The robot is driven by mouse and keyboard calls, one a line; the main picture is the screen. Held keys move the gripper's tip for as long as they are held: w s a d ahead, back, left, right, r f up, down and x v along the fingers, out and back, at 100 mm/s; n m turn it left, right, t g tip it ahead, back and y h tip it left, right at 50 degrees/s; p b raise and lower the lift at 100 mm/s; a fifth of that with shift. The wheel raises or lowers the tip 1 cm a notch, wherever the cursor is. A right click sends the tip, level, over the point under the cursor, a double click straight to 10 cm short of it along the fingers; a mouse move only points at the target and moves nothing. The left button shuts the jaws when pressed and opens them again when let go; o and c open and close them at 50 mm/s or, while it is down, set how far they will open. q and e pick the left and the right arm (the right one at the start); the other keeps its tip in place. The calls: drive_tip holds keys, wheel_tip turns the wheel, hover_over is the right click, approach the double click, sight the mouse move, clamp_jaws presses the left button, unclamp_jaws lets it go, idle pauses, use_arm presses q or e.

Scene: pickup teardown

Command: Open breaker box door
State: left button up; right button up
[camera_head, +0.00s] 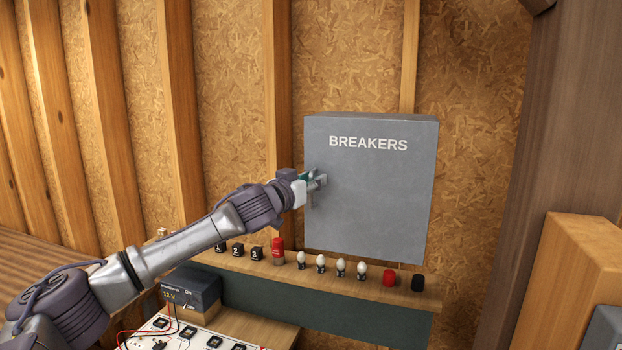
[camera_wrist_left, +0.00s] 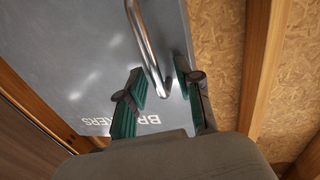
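The grey breaker box (camera_head: 370,190) hangs on the wall with its front door shut, the word BREAKERS across the top. Its metal bar handle (camera_wrist_left: 147,45) is on the door's left side, partly hidden by my gripper in the head view. My left gripper (camera_head: 318,182) is at the handle. I cannot tell whether either finger touches the handle. My right gripper is not in view.
Below the box, a wooden shelf (camera_head: 340,280) holds several bulbs, a red cylinder (camera_head: 278,250), red and black caps and numbered black blocks. A power supply (camera_head: 190,292) and wired board sit lower left. A wooden post (camera_head: 520,180) stands right of the box.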

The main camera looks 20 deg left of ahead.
use_arm(q)
clamp_jaws()
idle(0.3)
